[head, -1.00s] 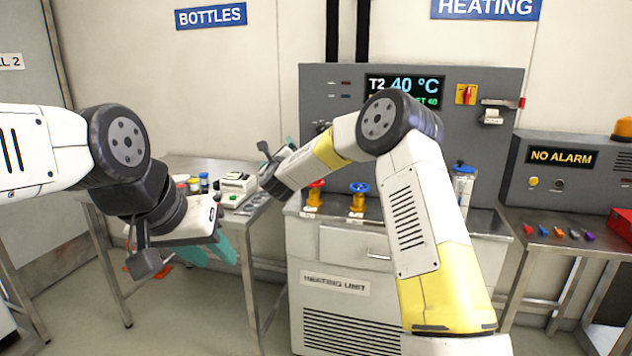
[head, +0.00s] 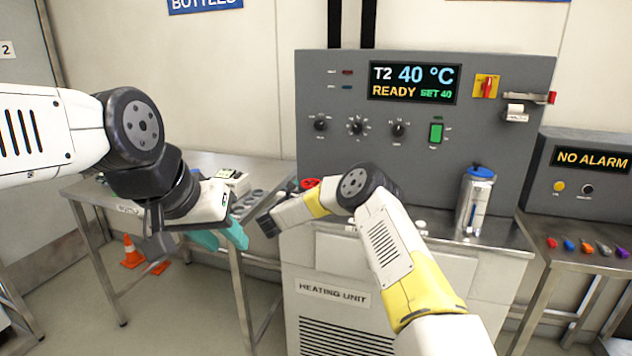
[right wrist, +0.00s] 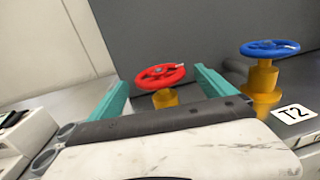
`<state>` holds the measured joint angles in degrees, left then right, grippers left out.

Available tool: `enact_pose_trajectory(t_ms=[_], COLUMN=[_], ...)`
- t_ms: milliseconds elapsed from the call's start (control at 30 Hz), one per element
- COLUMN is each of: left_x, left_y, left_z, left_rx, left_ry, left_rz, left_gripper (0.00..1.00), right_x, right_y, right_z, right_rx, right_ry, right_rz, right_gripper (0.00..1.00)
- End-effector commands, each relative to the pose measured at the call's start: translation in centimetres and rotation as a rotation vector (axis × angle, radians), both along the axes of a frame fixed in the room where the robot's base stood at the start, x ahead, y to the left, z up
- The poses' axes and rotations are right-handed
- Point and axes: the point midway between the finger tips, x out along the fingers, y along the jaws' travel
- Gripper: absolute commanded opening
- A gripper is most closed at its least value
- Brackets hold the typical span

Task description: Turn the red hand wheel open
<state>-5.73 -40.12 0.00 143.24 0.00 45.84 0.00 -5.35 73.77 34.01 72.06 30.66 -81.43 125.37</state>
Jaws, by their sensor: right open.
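The red hand wheel (right wrist: 150,78) sits on a short yellow stem in the right wrist view. In the head view only part of the red wheel (head: 311,183) shows behind my right forearm. My right gripper (right wrist: 162,78) is open, with one teal finger on each side of the wheel in the picture. I see no contact, and cannot tell whether the fingertips reach the rim. In the head view its fingers are hidden behind the wrist. My left gripper (head: 224,243) is open and empty, in the air left of the heating unit (head: 335,318).
A blue hand wheel (right wrist: 270,48) on a yellow valve stands to the right, near a T2 label (right wrist: 295,113). A metal canister (head: 475,205) stands on the unit's right. The grey control panel (head: 330,155) rises behind. A side table (head: 150,180) stands at left.

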Motion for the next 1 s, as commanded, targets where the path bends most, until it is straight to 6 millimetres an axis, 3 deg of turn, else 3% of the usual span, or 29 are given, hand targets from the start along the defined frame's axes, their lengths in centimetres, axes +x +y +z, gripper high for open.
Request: enact_pose_trajectory(t_ms=[333,767,1000], left_x=[0.0,0.0,0.0], left_y=[0.0,0.0,0.0], left_z=[0.0,0.0,0.0], left_rx=[0.000,0.000,0.000], left_ry=[0.000,0.000,0.000], left_rz=[0.000,0.000,0.000], left_gripper=[0.36,0.36,0.36], right_x=[4.8,5.8,5.8], right_y=[-2.2,-2.6,-2.6], right_z=[0.0,0.1,0.1], right_rx=[0.000,-0.002,-0.002], right_ry=[-0.001,0.000,0.000], right_rz=[-0.001,0.001,0.001], right_gripper=[0.94,0.94,0.49])
